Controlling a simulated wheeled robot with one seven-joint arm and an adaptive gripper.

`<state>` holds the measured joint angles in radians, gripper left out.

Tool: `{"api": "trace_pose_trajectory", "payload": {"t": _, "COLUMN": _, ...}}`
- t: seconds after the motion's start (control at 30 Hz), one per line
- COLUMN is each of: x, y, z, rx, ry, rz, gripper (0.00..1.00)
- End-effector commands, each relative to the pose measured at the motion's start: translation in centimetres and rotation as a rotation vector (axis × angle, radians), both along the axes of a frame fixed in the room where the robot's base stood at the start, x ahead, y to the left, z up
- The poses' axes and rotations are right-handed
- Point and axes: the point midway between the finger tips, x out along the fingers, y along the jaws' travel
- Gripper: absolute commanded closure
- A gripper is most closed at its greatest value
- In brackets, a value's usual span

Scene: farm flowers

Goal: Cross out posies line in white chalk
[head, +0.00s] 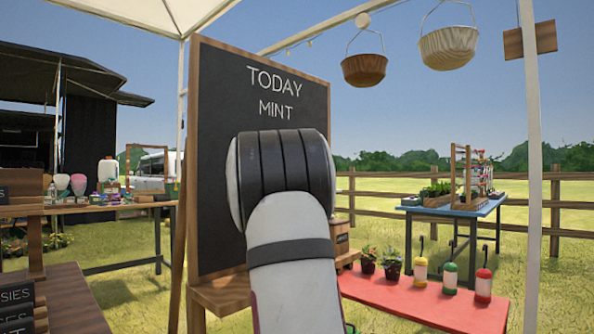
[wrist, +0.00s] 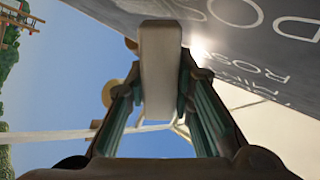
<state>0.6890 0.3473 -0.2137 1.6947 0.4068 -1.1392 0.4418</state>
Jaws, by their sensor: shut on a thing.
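The dark wood-framed chalkboard (head: 222,100) stands upright in the head view, with "TODAY" and "MINT" in white. My arm covers the board below those words, so no posies line shows there. In the wrist view the board (wrist: 215,22) fills the upper right, with partly cut-off white lettering; "ROS" is among it. My gripper (wrist: 160,98) is shut on a thick white chalk stick (wrist: 161,62). The chalk's far end overlaps the board's dark surface in that view; I cannot tell whether it touches. In the head view my gripper is hidden behind my arm.
A wooden ledge (head: 218,297) sits below the board. A red table (head: 430,308) with pots and coloured bottles is at right. A white tent post (head: 532,200) stands further right. Dark lettered signs (head: 15,295) are at lower left. Baskets (head: 364,70) hang above.

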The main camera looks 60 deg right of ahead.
Motion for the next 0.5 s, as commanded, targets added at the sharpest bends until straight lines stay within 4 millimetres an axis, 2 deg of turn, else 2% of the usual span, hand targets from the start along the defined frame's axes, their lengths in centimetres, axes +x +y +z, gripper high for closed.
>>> {"api": "trace_pose_trajectory", "payload": {"t": 0.17, "x": 0.1, "y": 0.5, "z": 0.1, "rx": -0.001, "ry": 0.0, "rz": 0.0, "gripper": 1.0}}
{"api": "trace_pose_trajectory", "payload": {"t": 0.5, "x": 0.7, "y": 2.9, "z": 0.0, "rx": 0.0, "ry": 0.0, "rz": 0.0, "gripper": 1.0}}
